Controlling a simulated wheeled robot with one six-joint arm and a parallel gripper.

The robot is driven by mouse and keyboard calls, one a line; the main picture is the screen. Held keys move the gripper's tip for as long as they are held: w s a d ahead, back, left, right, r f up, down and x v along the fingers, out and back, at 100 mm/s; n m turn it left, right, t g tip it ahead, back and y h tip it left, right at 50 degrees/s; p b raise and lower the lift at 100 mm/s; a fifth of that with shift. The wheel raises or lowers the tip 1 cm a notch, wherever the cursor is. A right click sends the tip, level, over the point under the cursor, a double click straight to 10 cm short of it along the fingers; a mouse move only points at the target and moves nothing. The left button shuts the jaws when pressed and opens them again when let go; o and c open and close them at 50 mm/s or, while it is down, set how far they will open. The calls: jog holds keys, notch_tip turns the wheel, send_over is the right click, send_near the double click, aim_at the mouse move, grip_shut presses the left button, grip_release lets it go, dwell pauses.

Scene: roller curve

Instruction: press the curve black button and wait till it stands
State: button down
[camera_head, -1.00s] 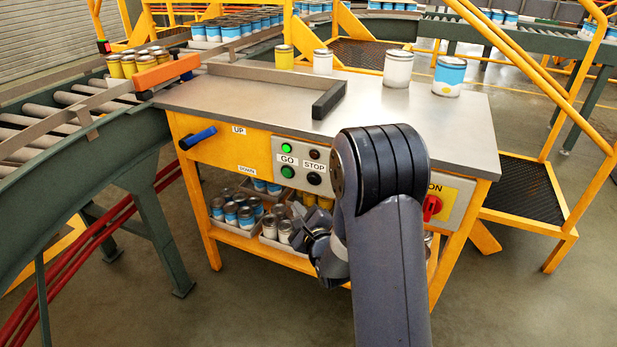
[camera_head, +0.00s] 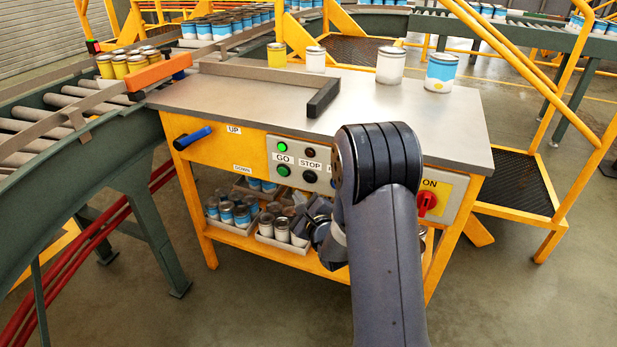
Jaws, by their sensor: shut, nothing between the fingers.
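The control panel (camera_head: 275,156) is on the front of the orange workbench. It has a lit green lamp (camera_head: 281,146) over GO with a green button (camera_head: 283,171) below, and a dark lamp over STOP with a black button (camera_head: 310,177) below. Another label edge shows right of STOP, but my arm hides the rest there; I read no label saying curve. My gripper (camera_head: 318,208) is small, dark and partly hidden by my wrist, below and right of the STOP black button. It appears shut, with no held thing visible. I cannot tell whether it touches the panel.
A red switch (camera_head: 427,202) marked ON is at the panel's right. A blue-handled lever (camera_head: 196,137) marked UP and DOWN is at the left. Cans in trays (camera_head: 232,231) fill the lower shelf behind my gripper. A roller conveyor (camera_head: 50,150) stands left, yellow railings right.

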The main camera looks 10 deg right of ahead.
aim_at(304, 179)
jog(key=shift+w+d, duration=0.75)
jog(key=shift+w, duration=0.25)
jog(key=shift+w+d, duration=0.7)
jog(key=shift+w, duration=0.3)
jog(key=shift+w, duration=0.1)
dwell(0.5)
jog(key=shift+w+d, duration=0.25)
jog(key=shift+w+d, duration=0.25)
jog(key=shift+w, duration=0.1)
dwell(0.7)
jog(key=shift+s+a, duration=0.1)
jog(key=shift+s, duration=0.05)
jog(key=shift+s+a, duration=0.4)
jog(key=shift+s, duration=0.15)
dwell(0.3)
jog(key=shift+s+a+b, duration=0.45)
jog(key=shift+s+a, duration=0.3)
jog(key=shift+s, duration=0.3)
jog(key=shift+s+a+b, duration=0.4)
jog(key=shift+s+a, duration=0.35)
jog(key=shift+s, duration=0.25)
